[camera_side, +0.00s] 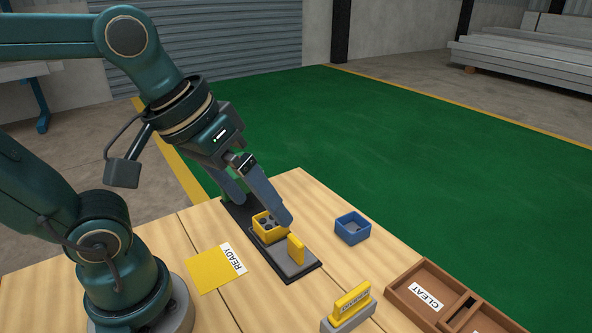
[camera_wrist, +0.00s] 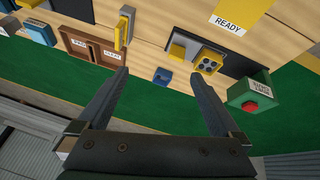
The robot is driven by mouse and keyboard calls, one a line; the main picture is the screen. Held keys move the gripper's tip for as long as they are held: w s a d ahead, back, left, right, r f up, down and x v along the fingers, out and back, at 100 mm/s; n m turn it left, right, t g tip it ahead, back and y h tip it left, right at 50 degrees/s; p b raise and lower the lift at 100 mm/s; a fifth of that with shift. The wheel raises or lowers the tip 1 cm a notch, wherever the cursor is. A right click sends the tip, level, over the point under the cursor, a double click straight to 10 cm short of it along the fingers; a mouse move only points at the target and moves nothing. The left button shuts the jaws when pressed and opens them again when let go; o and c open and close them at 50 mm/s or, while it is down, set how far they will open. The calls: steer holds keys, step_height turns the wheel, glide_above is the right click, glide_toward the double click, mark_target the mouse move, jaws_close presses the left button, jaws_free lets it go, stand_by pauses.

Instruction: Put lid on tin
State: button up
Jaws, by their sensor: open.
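My gripper (camera_side: 266,211) is open, its two fingers apart, in front of and seemingly above the dark jig plate in the side view. In the wrist view the gripper (camera_wrist: 159,73) has nothing between its fingers. I cannot tell a tin or a lid for certain; a finger partly covers the box's surroundings.
A small blue open box (camera_side: 352,229) stands right of the plate. A labelled yellow piece (camera_side: 352,299) sits in a grey holder. A yellow READY square (camera_side: 211,271) lies bare. A green red-button box (camera_wrist: 248,92) is at the table edge.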

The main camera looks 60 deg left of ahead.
steer(key=w+d+f+g+h, duration=0.25)
steer(key=d+g, duration=0.35)
steer(key=d, duration=0.9)
steer(key=s+d+f+m+g+y, duration=0.1)
steer(key=s+d+f, duration=0.1)
steer(key=s+f, duration=0.1)
steer(key=s+d+f+g+y, duration=0.1)
steer(key=s+d+f, duration=0.2)
steer(key=f, duration=0.1)
steer(key=s+d+f+m+g+y, duration=0.1)
steer(key=s+d+f, duration=0.2)
steer(key=shift+s+d+f+m+g+y, duration=0.1)
steer(key=shift+d+f+m+g+y, duration=0.1)
steer(key=shift+f+m+g+y, duration=0.15)
steer(key=shift+x, duration=2.4)
steer(key=shift+c, duration=0.3)
steer(key=c, duration=1.3)
